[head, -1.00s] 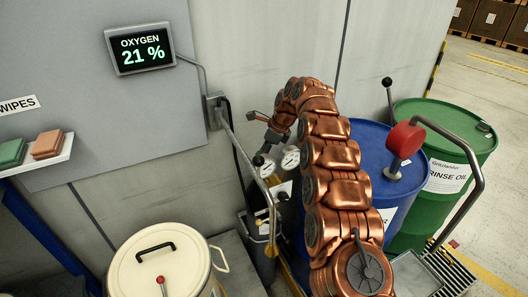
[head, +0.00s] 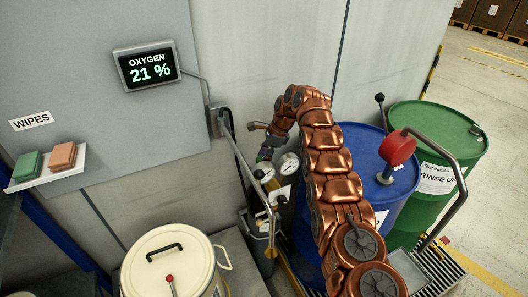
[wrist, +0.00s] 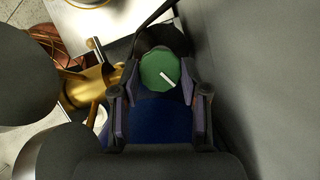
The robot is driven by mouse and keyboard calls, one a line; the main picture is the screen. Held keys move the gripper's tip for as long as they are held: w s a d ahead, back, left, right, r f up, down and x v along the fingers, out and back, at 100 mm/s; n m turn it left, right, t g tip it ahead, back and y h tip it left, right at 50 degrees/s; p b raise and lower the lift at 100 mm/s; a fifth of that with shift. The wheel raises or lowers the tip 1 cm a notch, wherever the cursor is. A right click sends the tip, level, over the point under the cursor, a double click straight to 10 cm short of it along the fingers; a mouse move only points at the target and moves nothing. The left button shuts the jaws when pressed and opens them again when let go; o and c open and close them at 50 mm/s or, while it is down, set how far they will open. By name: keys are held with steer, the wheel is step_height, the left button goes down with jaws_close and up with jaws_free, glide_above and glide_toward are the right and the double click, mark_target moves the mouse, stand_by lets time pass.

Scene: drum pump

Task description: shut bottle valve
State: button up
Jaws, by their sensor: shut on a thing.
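The green valve knob (wrist: 160,70), with a white pointer mark slanting down to the right, sits between the two fingers of my gripper (wrist: 160,80) in the wrist view. The fingers are closed on it from both sides. Blue shows just below the knob, between the fingers. In the head view my gripper (head: 268,148) is at the top of the dark gas bottle (head: 286,212), which stands by the wall. The knob is mostly hidden there by my gripper and arm.
Two gauges (head: 289,163) are close to my gripper. A metal handle rail (head: 237,150) rises left of the bottle. A blue drum (head: 365,150) and a green drum (head: 437,125) stand to the right. A cream lidded bin (head: 165,265) is at front left. The wall display (head: 147,66) reads oxygen 21 %.

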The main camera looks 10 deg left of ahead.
stand_by(0.3)
steer(key=o, duration=1.1)
steer(key=shift+o, duration=0.2)
steer(key=b, duration=0.3)
steer(key=shift+f+m, duration=0.2)
steer(key=shift+m, duration=0.2)
